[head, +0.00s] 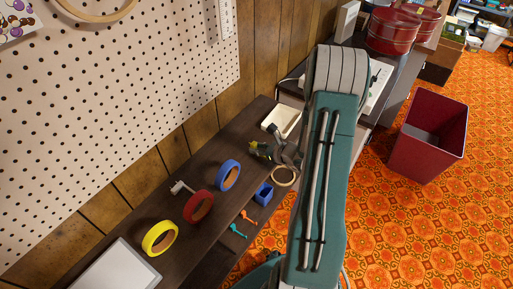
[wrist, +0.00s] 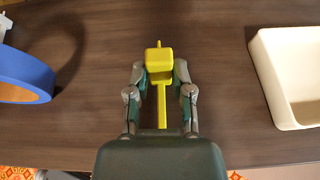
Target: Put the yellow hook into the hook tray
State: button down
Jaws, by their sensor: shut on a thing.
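The yellow hook (wrist: 160,60) is between the two fingers of my gripper (wrist: 159,74) in the wrist view, with its thin tip pointing away from me. My gripper is shut on it over the dark wooden bench. In the head view a small part of the hook (head: 253,144) shows at my gripper (head: 262,151), partly hidden by the fingers. A cream open tray (head: 289,116), the likely hook tray, is just beyond my gripper. In the wrist view this tray (wrist: 258,62) lies to the right, apart from the hook, and its visible inside looks empty.
Blue (head: 228,176), red (head: 199,207) and yellow (head: 160,238) tape rolls lie along the bench (head: 205,160). A pale ring (head: 284,175), a small blue box (head: 263,193), an orange piece (head: 249,217) and a teal piece (head: 238,231) lie near the front edge. A pegboard (head: 110,100) stands behind.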

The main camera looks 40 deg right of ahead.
jog(key=shift+d+f, duration=0.15)
jog(key=shift+f, duration=0.05)
jog(key=shift+c, duration=2.4)
grip_release()
jog(key=shift+o, duration=0.2)
jog(key=shift+a, duration=0.25)
jog(key=shift+r, duration=0.1)
jog(key=shift+s+d+r, duration=0.1)
jog(key=shift+s+d, duration=0.15)
jog(key=shift+s, duration=0.05)
jog(key=v, duration=1.1)
jog(key=shift+s, duration=0.15)
